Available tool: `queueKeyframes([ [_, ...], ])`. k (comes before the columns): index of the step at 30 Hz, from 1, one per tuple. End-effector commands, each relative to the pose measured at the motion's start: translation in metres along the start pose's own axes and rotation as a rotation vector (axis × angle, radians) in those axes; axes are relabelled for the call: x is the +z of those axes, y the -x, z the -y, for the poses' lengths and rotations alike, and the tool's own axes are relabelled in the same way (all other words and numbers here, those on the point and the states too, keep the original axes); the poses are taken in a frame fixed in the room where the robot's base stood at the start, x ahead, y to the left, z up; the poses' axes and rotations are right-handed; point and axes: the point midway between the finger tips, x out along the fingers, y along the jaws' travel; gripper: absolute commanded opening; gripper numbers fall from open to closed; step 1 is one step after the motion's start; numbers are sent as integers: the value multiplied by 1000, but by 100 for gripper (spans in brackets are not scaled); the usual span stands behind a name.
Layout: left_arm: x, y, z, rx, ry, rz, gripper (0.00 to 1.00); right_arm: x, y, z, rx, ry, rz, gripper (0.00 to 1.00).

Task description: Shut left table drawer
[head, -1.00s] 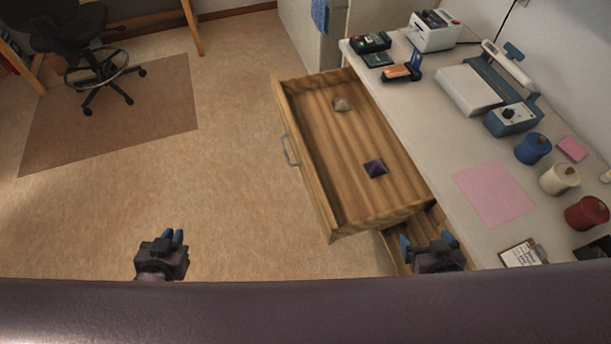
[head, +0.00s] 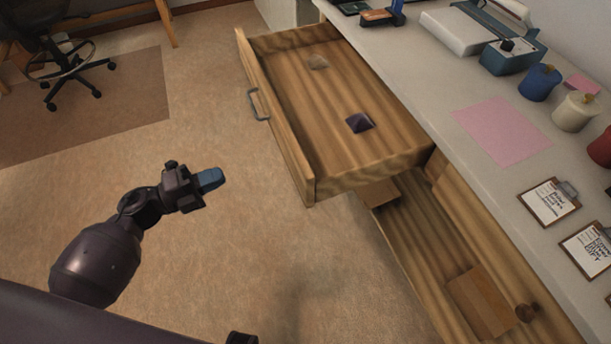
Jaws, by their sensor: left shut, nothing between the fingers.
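The left table drawer (head: 312,188) is wooden and pulled far out from under the table. Its front panel faces left and carries a grey metal handle (head: 258,104). My left gripper (head: 211,180) is shut and empty, with blue fingertips pointing right. In the picture it is to the left of the drawer front, below the handle, and apart from both. My right gripper's fingers do not show; only a small dark part is at the bottom edge.
The white table top (head: 440,100) holds a pink sheet (head: 502,131), clipboards (head: 549,202), spools and a blue device (head: 513,55). A chair (head: 60,60) stands far left. Floor left of the drawer is clear.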

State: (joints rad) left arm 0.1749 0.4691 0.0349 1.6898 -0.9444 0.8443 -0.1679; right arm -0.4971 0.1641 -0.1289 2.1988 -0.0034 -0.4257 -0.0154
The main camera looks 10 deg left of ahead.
Motion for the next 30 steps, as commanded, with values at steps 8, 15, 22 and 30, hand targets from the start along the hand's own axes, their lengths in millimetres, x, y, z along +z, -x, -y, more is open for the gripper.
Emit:
queueKeyframes([
  [8, 3, -9, -18, 45, -52, -77, 0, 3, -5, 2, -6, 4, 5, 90],
  [15, 0, -42, -19, 41, -50, -77, 0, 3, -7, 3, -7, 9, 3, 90],
  [22, -3, -83, -22, 41, -48, -76, 0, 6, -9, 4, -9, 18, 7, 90],
  [30, -6, -124, -24, 42, -48, -75, 0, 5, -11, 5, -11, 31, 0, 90],
])
